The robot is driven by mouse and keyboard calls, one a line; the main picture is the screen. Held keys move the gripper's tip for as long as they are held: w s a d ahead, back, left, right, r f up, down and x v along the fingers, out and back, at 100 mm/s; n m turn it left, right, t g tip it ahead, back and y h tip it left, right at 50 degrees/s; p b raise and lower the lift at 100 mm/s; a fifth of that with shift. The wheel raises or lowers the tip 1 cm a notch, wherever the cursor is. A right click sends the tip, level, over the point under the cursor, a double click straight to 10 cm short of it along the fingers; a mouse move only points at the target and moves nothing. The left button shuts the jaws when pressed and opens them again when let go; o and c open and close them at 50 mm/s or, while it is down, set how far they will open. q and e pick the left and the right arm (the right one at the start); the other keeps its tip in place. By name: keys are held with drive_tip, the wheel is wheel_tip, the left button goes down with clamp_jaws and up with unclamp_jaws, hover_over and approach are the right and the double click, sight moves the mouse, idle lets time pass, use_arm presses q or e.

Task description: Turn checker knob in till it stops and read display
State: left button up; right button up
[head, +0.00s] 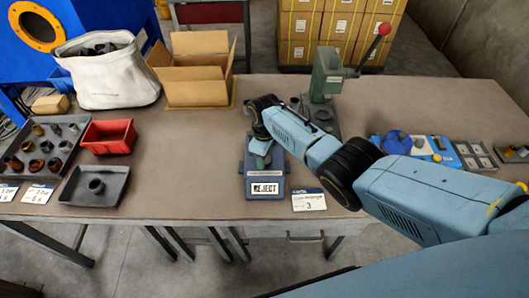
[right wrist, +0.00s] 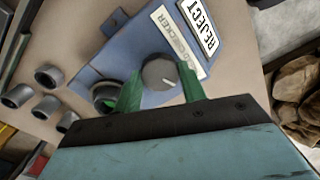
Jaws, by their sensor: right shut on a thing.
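The blue-grey checker (head: 248,185) stands on the bench in the middle of the head view. Its white display (head: 265,188) reads REJECT; the same display (right wrist: 197,27) shows tilted in the right wrist view. My right gripper (head: 262,158) reaches down over the checker. In the right wrist view its green fingers (right wrist: 160,88) stand on either side of the round grey knob (right wrist: 159,70), shut on it. The knob has a pale pointer mark. A dark round fitting (right wrist: 103,92) sits on the checker beside one finger. My left gripper is not in view.
A green lever press (head: 325,75) stands behind the checker. A card marked 3 (head: 309,201) lies to its right. A red bin (head: 108,137), a tray of rings (head: 45,145), a dark tray with one ring (head: 95,187) and an open carton (head: 195,85) are left.

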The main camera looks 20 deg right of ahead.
drive_tip(key=m+p, duration=0.1)
drive_tip(key=m, duration=0.2)
drive_tip(key=shift+m, duration=0.4)
drive_tip(key=m, duration=0.3)
idle(0.8)
drive_tip(key=o, duration=1)
